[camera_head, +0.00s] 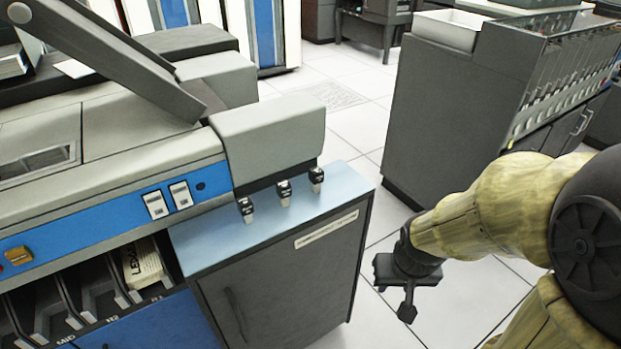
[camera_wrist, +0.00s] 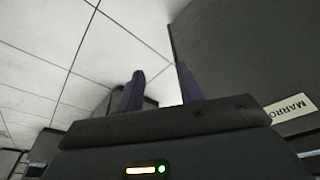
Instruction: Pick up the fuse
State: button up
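Three small black-and-white pieces that look like fuses stand upright in a row on the light blue top of a grey cabinet (camera_head: 265,225) in the head view. They are the left fuse (camera_head: 246,209), the middle fuse (camera_head: 284,191) and the right fuse (camera_head: 316,179). I cannot tell which one the task means. My gripper (camera_head: 407,308) is to the right of the cabinet, over the tiled floor and apart from the fuses. In the wrist view its two dark fingers (camera_wrist: 161,84) stand apart with nothing between them. No fuse shows in that view.
A grey and blue machine (camera_head: 110,205) with a row of card slots adjoins the cabinet on the left. A grey box-shaped machine (camera_head: 450,110) stands at the back right. White floor tiles lie open between them. A partly cut-off label (camera_wrist: 290,108) shows in the wrist view.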

jog(key=shift+a, duration=0.2)
jog(key=shift+o, duration=1.3)
jog(key=shift+s, duration=0.15)
jog(key=w+a+r+p, duration=0.1)
jog(key=w+r+p, duration=0.1)
jog(key=r+p, duration=0.2)
jog(key=w+a+r+n+p, duration=0.1)
jog(key=w+r+p, duration=0.2)
jog(key=r+p, duration=0.1)
jog(key=w+a+r+n+p, duration=0.1)
jog(key=w+r+p, duration=0.1)
jog(key=r+p, duration=0.2)
jog(key=shift+w+a+g, duration=0.15)
jog(key=shift+a+g, duration=0.25)
notch_tip(320, 180, up, 17)
jog(key=n+g+p, duration=0.2)
jog(key=n+p, duration=0.3)
jog(key=p, duration=1.5)
send_over(317, 171)
notch_tip(317, 171, down, 12)
jog(key=shift+f+p, duration=0.15)
jog(key=shift+p, duration=0.4)
